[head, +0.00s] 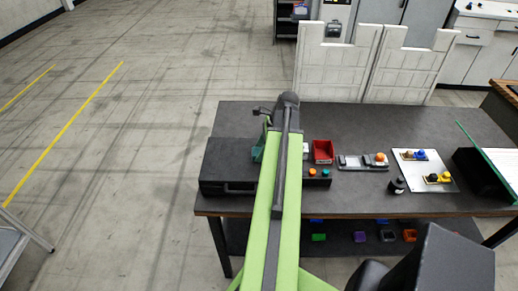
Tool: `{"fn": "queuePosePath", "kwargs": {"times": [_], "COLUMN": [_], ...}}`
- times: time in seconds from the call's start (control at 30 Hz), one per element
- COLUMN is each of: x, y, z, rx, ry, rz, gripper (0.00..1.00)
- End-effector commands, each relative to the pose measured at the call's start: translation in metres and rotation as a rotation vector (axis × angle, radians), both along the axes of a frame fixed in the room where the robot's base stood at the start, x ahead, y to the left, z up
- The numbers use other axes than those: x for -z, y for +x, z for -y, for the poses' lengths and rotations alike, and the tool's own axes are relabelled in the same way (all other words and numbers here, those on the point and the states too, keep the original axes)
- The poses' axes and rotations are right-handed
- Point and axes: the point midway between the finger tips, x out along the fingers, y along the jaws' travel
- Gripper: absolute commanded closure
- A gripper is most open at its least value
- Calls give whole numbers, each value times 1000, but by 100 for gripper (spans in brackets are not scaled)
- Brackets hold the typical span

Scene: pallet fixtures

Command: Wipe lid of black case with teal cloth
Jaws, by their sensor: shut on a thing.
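The black case (225,163) lies flat near the left end of the dark table, its handle on the front side. My arm reaches over its right part and hides some of the lid. A small part of the teal cloth (258,149) shows just left of my arm, over the case's back right part. My gripper (266,127) is at the arm's far end, mostly hidden by the arm, and is shut on the cloth. I cannot tell whether the cloth touches the lid.
A small box with orange and teal buttons (318,177) is right of my arm. A red bin (323,151), a grey fixture (352,162) and a white plate with coloured parts (424,172) stand farther right. White panels (337,72) rise behind the table. The table's back left is clear.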

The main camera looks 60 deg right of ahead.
Motion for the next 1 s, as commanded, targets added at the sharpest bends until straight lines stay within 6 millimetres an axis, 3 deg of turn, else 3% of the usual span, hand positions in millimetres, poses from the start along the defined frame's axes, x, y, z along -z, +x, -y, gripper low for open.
{"fn": "queuePosePath", "kwargs": {"times": [0.57,1.0], "x": [-60,-67], "y": [1,1], "z": [0,0], "rx": [0,0], "ry": [1,1], "rz": [1,1], "gripper": [80,80]}}
